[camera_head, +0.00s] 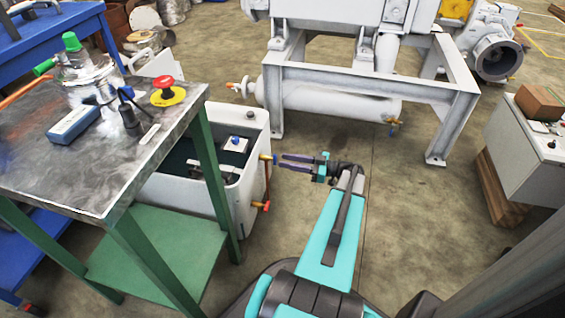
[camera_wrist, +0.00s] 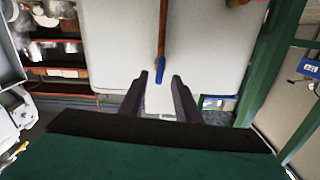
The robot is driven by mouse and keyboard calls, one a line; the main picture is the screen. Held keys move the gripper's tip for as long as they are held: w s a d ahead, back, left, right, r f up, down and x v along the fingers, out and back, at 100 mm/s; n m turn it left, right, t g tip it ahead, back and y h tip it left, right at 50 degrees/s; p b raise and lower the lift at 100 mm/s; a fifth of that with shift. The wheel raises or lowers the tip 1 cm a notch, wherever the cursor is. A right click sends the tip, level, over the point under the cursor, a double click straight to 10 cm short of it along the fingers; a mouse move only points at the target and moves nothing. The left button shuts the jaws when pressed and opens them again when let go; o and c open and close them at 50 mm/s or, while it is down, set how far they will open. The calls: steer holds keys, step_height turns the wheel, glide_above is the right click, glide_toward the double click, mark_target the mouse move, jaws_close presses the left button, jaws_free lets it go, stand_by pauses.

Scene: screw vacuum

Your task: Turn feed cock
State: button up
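A white tank (camera_head: 225,195) with an open top stands beside the workbench. A brass cock with a blue handle (camera_head: 275,159) sticks out of its right side near the top. A second brass cock with a red handle (camera_head: 265,206) sits lower on the same side. Neither is labelled as the feed cock. My gripper (camera_head: 282,162) is open and points left at the blue handle. In the wrist view the blue tip (camera_wrist: 160,72) shows between the two fingertips (camera_wrist: 160,76), with gaps on both sides. I cannot tell whether it is inside the fingers or just beyond them.
The workbench (camera_head: 110,195) with green legs stands close to the tank's left. A grey steel frame (camera_head: 370,78) carries a machine behind. A white cabinet (camera_head: 528,150) stands at right. The floor between my arm and the frame is clear.

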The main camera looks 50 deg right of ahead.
mark_target(275, 159)
steer(key=shift+x, duration=1.4)
steer(key=shift+c, duration=0.5)
jaws_close()
steer(key=shift+m, duration=0.4)
steer(key=shift+d+f+m+p, duration=0.1)
steer(key=shift+d+m+p, duration=0.05)
steer(key=shift+m+p, duration=3.4)
steer(key=shift+d+f+m+p, duration=0.15)
steer(key=shift+m+p, duration=2.15)
steer(key=shift+m, duration=2.35)
